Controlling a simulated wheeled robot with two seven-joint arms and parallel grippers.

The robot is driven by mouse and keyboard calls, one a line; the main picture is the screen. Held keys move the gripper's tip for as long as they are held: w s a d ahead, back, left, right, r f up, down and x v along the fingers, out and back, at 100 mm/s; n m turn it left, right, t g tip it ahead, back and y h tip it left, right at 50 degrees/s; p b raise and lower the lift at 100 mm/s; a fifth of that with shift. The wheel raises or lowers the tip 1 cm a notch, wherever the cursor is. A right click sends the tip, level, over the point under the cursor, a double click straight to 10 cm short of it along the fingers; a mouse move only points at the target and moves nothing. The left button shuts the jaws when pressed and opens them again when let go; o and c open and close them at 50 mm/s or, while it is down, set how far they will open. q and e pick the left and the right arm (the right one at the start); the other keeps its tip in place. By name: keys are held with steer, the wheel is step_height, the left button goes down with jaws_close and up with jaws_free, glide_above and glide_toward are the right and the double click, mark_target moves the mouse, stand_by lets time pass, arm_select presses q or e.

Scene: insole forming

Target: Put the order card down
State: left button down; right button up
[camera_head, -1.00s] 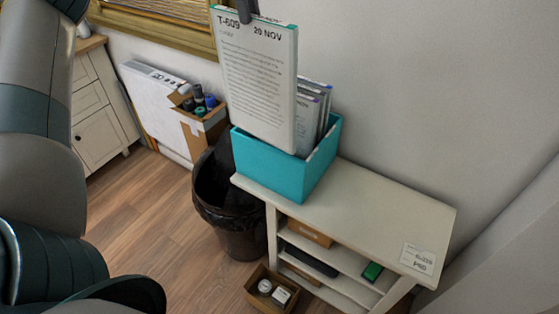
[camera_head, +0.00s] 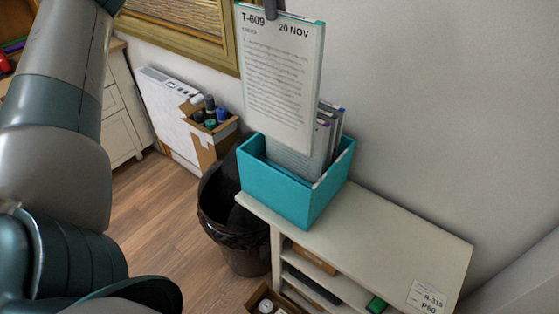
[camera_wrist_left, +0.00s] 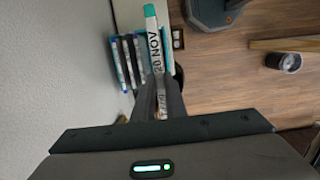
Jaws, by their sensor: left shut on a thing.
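The order card (camera_head: 280,85), a white sheet with a teal edge reading T-609 and 20 NOV, hangs upright in the head view. My left gripper (camera_head: 270,9) is shut on its top edge; only a dark fingertip shows there. In the left wrist view the fingers (camera_wrist_left: 160,98) pinch the card (camera_wrist_left: 153,38), seen edge-on. The teal box (camera_head: 275,191) stands on the shelf unit. The card's lower end overlaps the box's back part in the picture, and its bottom edge looks above the front rim. Several upright cards (camera_head: 326,134) stand in the box, partly hidden.
The shelf unit's top (camera_head: 400,232) is clear right of the box, with a label (camera_head: 427,297) at its end. A black bin (camera_head: 235,240) stands left of it. A carton of bottles (camera_head: 212,135) sits behind, and a wall (camera_head: 440,100) rises close behind the box.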

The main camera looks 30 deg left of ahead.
arm_select(q)
glide_above(276, 140)
step_height(276, 140, down, 13)
steer(key=f+p, duration=0.1)
steer(key=f, duration=0.6)
steer(key=f+p, duration=0.1)
steer(key=f, duration=0.3)
steer(key=shift+w+a+p, duration=0.25)
steer(key=shift+w+p, duration=0.05)
steer(key=shift+w, duration=0.1)
steer(key=shift+s+f+p, duration=0.1)
steer(key=shift+f+p, duration=0.25)
steer(key=shift+f, duration=0.15)
step_height(276, 140, down, 2)
steer(key=shift+f+p, duration=0.25)
steer(key=shift+p, duration=0.15)
steer(key=shift+f, duration=0.1)
